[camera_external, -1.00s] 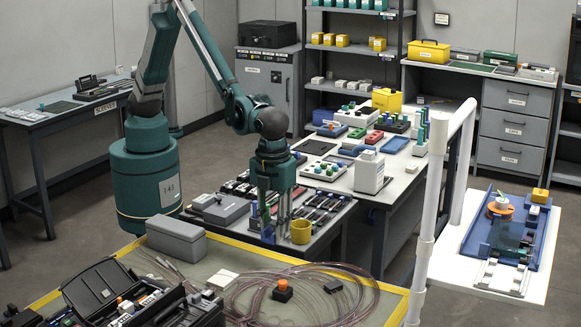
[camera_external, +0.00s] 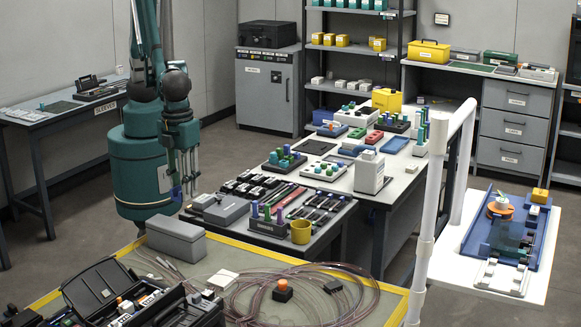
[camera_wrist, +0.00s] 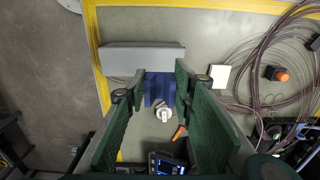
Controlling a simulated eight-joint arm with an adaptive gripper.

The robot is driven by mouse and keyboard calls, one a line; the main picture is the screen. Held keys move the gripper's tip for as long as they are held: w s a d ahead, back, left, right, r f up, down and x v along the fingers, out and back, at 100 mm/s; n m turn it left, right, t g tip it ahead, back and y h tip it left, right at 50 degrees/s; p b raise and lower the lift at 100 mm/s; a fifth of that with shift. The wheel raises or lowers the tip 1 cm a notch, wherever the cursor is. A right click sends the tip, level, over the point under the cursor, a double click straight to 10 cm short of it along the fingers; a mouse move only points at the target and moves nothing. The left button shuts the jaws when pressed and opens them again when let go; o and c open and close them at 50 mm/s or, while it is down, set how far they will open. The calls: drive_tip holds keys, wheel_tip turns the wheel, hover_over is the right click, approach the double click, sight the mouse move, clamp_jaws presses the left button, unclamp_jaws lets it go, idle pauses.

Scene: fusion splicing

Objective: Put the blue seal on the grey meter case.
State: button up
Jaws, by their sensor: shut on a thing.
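My gripper (camera_external: 184,188) is shut on the blue seal (camera_external: 177,192) and holds it in the air. In the wrist view, the seal (camera_wrist: 160,89) sits between the fingertips of my gripper (camera_wrist: 160,84). A long grey case (camera_external: 175,241), which looks like the meter case, lies on the yellow-edged table. In the external view it is below the seal. In the wrist view the grey case (camera_wrist: 128,60) is just beyond the fingertips, its right end partly covered by the seal and a finger. The seal looks apart from the case.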

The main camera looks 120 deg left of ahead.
drive_tip(key=s, duration=0.4)
drive_tip(key=shift+a+r, duration=0.2)
drive_tip(key=shift+r, duration=0.2)
hover_over(177, 223)
drive_tip(key=shift+s+a+f, duration=0.1)
drive_tip(key=shift+s+f, duration=0.05)
drive_tip(key=shift+f, duration=2.75)
drive_tip(key=shift+f, duration=0.15)
drive_tip(key=shift+f, duration=1.95)
drive_tip(key=shift+f, duration=0.2)
drive_tip(key=o, duration=0.9)
